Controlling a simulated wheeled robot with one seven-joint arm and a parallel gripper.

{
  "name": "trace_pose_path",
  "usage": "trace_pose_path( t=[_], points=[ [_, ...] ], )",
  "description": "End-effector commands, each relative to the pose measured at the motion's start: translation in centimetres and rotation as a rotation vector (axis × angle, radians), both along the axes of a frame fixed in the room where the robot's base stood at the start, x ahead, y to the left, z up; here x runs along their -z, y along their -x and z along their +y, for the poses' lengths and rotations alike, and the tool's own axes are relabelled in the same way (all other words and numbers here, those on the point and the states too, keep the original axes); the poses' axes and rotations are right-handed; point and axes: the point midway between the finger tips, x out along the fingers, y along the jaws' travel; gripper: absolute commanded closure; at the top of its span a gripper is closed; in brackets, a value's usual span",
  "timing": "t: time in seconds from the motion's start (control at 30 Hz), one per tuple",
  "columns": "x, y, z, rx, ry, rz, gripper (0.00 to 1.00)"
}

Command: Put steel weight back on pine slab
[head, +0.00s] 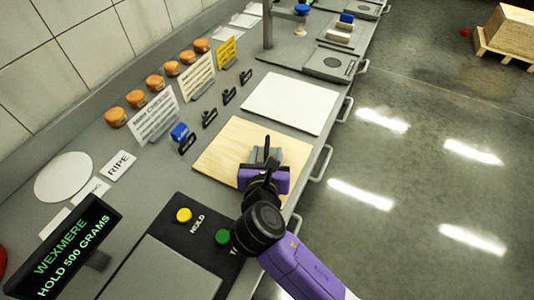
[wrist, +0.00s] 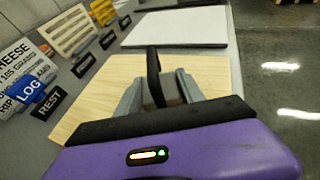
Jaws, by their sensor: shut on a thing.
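The pine slab (head: 224,150) is a pale wooden board on the grey counter; it also shows in the wrist view (wrist: 91,101). My gripper (head: 265,161) is over the slab's right part, with its grey fingers (wrist: 158,92) closed around a dark upright piece. I take this piece to be the steel weight (wrist: 153,66); its dark top also shows in the head view (head: 267,142). The fingers and the purple gripper body hide its lower part. I cannot tell whether it touches the slab.
A white slab (head: 291,101) lies beyond the pine slab. A scale panel with a yellow button (head: 184,215) and a green button (head: 222,237) is nearer. A display (head: 67,245) reads "HOLD 500 GRAMS". Small black signs and a blue LOG tag (head: 180,132) stand left of the slabs.

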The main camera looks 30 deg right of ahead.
Motion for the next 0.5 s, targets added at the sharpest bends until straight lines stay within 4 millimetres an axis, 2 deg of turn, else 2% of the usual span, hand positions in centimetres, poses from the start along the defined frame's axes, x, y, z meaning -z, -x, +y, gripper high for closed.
trace_pose_path(
  t=[0.27, 0.3, 0.4, 0.5],
  points=[
    [-0.06, -0.06, 0.01, 0.0, 0.0, -0.004, 1.0],
    [0.15, -0.02, 0.01, -0.001, -0.001, -0.002, 0.53],
    [0.12, -0.03, 0.02, -0.001, -0.001, -0.002, 0.33],
    [0.12, -0.02, 0.01, -0.001, -0.001, -0.002, 0.33]
  ],
)
